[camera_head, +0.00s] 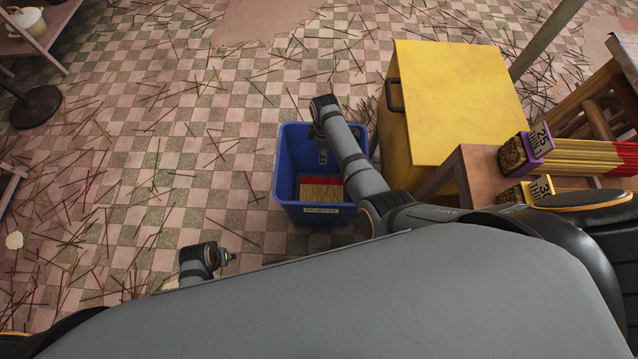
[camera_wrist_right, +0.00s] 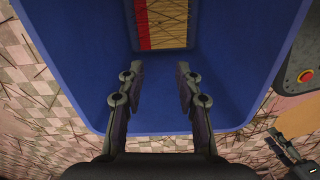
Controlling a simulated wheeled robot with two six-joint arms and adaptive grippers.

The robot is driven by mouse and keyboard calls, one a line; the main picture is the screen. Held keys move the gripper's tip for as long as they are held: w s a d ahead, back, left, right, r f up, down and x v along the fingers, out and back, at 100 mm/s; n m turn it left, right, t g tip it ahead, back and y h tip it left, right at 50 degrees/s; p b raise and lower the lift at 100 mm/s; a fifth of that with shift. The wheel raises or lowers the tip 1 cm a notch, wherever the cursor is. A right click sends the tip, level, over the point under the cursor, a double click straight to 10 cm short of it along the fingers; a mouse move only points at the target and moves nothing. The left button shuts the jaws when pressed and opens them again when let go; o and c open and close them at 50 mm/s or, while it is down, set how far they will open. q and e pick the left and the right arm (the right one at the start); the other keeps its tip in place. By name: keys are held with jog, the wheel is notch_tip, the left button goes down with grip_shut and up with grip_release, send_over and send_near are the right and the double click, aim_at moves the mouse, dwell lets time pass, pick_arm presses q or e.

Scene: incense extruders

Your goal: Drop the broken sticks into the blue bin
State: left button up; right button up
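The blue bin (camera_head: 295,205) stands on the floor in the middle of the head view, and its walls fill much of the right wrist view (camera_wrist_right: 85,70). A bundle of tan sticks with a red end (camera_head: 321,190) lies on the bin's floor; it also shows at the top of the right wrist view (camera_wrist_right: 165,22). My right gripper (camera_head: 322,156) points down over the bin. In the right wrist view its fingers (camera_wrist_right: 157,72) are apart with nothing between them. My left gripper (camera_head: 229,258) hangs left of the bin, small and partly hidden; its finger gap is unclear.
A yellow cabinet (camera_head: 460,100) stands right of the bin. A wooden table (camera_head: 478,165) holds bundled sticks in a purple-collared holder (camera_head: 540,143) and a yellow-collared holder (camera_head: 541,188). Loose thin sticks litter the tiled floor (camera_head: 150,190). A dark round stand base (camera_head: 35,107) is at the left.

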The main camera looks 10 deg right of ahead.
jog(key=s+d+r+m+p, duration=0.1)
jog(key=s+r+m+p, duration=0.1)
jog(key=r+m+p, duration=0.2)
jog(key=s+d+r+m+p, duration=0.2)
jog(key=r+m+p, duration=0.2)
jog(key=r+p, duration=0.7)
jog(key=s+d+r+m+p, duration=0.1)
jog(key=r+m+p, duration=0.3)
jog(key=r, duration=0.9)
jog(key=p, duration=0.3)
jog(key=shift+s+d+r, duration=0.3)
jog(key=shift+s+r, duration=0.1)
